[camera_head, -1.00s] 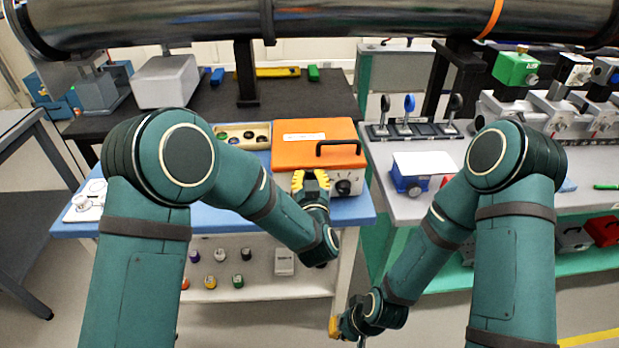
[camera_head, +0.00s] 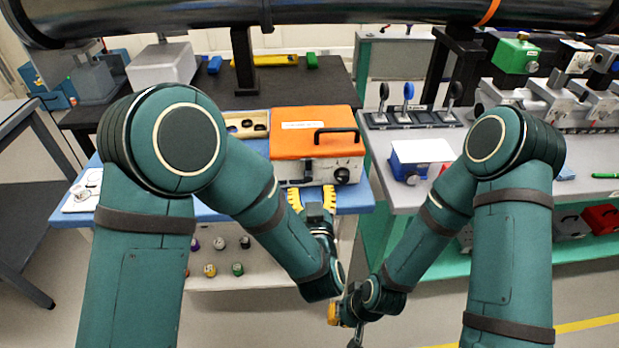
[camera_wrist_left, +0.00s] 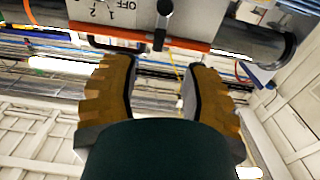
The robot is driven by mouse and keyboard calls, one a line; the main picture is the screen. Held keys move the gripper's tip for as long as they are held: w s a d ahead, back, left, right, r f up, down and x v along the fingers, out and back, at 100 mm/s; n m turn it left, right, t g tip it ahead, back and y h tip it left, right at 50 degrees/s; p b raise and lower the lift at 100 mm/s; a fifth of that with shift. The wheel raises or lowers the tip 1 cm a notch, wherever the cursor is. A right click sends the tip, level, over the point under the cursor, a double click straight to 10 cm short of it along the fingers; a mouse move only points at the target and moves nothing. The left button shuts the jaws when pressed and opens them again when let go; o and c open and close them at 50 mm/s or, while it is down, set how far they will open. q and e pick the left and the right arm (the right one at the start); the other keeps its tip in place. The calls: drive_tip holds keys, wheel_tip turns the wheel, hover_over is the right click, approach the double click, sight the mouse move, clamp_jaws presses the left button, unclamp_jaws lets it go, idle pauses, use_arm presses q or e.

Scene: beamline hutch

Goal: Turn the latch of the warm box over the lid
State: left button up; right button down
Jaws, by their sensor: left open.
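The warm box has an orange lid (camera_head: 305,118) with a black handle and a pale front (camera_head: 318,172) with a black knob (camera_head: 342,175). My left gripper (camera_head: 313,196) is open and empty, in front of and below the box front. Its two yellow fingers (camera_wrist_left: 159,90) stand apart, clear of the latch. My right gripper (camera_head: 340,316) is low in front of the table, its jaws unclear.
The box stands on a blue table (camera_head: 210,212). A tray with round pieces (camera_head: 245,124) sits left of it. At the right, a grey bench (camera_head: 425,190) carries a blue-and-white device (camera_head: 418,160) and several small mounts. A large pipe (camera_head: 180,12) crosses above.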

use_arm(q)
drive_tip(key=shift+s, duration=1.3)
drive_tip(key=s+a+f+g+h, duration=0.1)
drive_tip(key=a+f+g, duration=0.3)
drive_tip(key=f, duration=0.4)
drive_tip(key=s+a+f+g+h, duration=0.1)
drive_tip(key=a+f+g, duration=0.3)
drive_tip(key=f, duration=0.5)
drive_tip(key=s+a+f+g+h, duration=0.1)
drive_tip(key=s+a+f+g, duration=0.2)
drive_tip(key=s, duration=0.3)
drive_tip(key=s+a+f+n+g, duration=0.1)
drive_tip(key=s+a+f+g, duration=0.2)
drive_tip(key=s+f+g, duration=0.2)
drive_tip(key=shift+s+a+f+h, duration=0.2)
drive_tip(key=shift+s+h, duration=0.2)
drive_tip(key=shift+s, duration=0.3)
